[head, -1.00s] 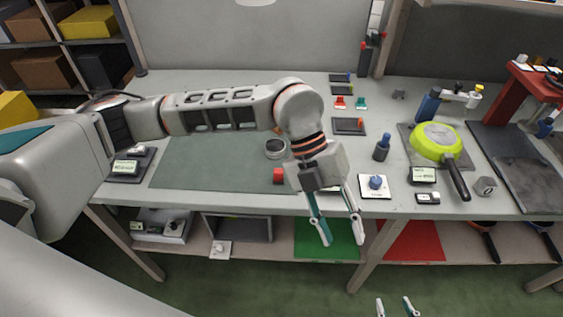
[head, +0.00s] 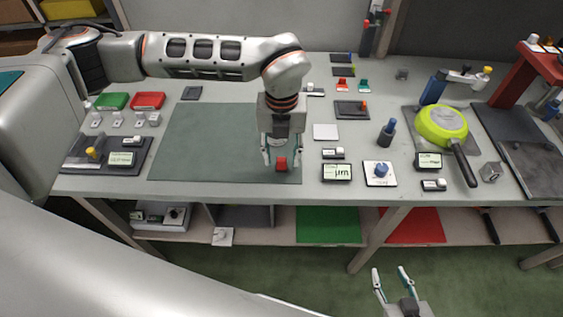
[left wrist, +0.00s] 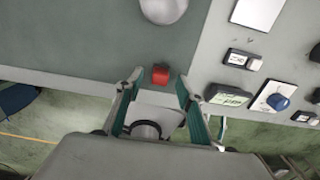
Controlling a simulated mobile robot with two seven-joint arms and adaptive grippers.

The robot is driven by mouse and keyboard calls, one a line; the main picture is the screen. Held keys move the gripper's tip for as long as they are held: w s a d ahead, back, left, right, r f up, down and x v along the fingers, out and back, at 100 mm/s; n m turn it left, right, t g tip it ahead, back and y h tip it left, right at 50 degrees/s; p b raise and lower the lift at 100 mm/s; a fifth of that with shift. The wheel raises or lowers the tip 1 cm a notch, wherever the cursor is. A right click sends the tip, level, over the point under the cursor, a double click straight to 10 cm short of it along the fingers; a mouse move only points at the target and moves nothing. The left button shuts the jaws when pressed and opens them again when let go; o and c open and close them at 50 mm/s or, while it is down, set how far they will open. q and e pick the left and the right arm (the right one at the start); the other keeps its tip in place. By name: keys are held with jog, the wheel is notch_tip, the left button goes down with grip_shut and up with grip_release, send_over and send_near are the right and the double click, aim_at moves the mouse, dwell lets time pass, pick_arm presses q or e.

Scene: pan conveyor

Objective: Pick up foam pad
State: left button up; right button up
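A small red block (head: 281,164), which may be the foam pad, sits on the dark green mat (head: 205,145) near its front right corner. It also shows in the left wrist view (left wrist: 160,75). My left gripper (head: 281,160) points down over it, open, with one finger on each side; I see no clear contact. In the left wrist view the block lies between the fingertips of my left gripper (left wrist: 160,78). My right gripper (head: 391,272) is open and empty, low in front of the table.
A round grey dish (left wrist: 164,6) lies just behind the block. To the right are a white square plate (head: 325,132), small displays (head: 337,173), a blue knob (head: 382,169) and a green pan (head: 441,125). The mat's left part is clear.

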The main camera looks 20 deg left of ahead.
aim_at(282, 159)
pick_arm(q)
jog(key=shift+f, duration=0.95)
grip_shut()
jog(key=shift+r, duration=0.1)
notch_tip(282, 159, up, 20)
